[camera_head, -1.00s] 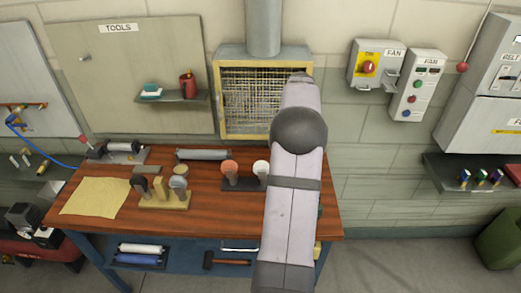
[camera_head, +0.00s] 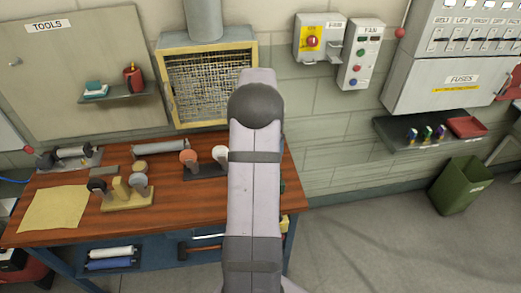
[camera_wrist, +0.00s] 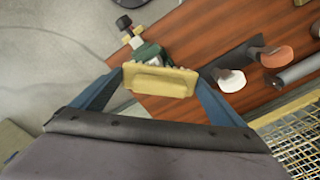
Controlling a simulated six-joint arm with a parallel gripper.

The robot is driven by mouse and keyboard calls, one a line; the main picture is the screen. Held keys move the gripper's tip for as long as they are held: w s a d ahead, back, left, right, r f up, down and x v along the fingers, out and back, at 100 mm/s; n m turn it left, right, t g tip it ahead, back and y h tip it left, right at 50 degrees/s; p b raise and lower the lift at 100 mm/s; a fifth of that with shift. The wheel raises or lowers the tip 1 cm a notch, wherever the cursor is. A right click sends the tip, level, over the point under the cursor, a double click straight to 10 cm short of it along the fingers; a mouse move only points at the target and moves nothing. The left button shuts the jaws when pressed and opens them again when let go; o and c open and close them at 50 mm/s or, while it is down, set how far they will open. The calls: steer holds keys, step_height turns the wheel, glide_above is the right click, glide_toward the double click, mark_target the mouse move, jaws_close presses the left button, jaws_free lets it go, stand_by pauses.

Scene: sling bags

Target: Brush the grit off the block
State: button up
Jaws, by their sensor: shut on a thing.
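In the wrist view my gripper (camera_wrist: 172,88) has its two blue fingers at either end of a pale yellow brush-like piece (camera_wrist: 158,82) with a raised ridge, and is shut on it. Just beyond it is a dark green fixture (camera_wrist: 150,52) at the bench's end, partly hidden by the held piece. A small pale grey piece (camera_wrist: 232,80) shows by the right fingertip; I cannot tell whether it is the block. No grit can be made out. In the head view my arm hides the gripper, and only a sliver of green (camera_head: 282,187) shows beside it.
The wooden bench (camera_head: 60,180) carries a yellow sheet (camera_head: 52,210), a wooden rack (camera_head: 128,199) with round-headed tools, a dark stand (camera_head: 205,173) with two round-headed tools, and a grey roller (camera_head: 160,147). A mesh-fronted hood (camera_head: 208,85) stands behind.

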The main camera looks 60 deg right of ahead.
step_height(320, 180, down, 7)
steer(key=b, duration=0.5)
steer(key=shift+f, duration=0.2)
steer(key=shift+s+d+f, duration=0.15)
steer(key=shift+s+d, duration=0.55)
steer(key=shift+c, duration=0.3)
steer(key=shift+s+d, duration=1.85)
steer(key=shift+s, duration=0.05)
steer(key=shift+w+a, duration=2.65)
step_height(320, 180, up, 8)
steer(key=p, duration=0.5)
steer(key=shift+d, duration=0.1)
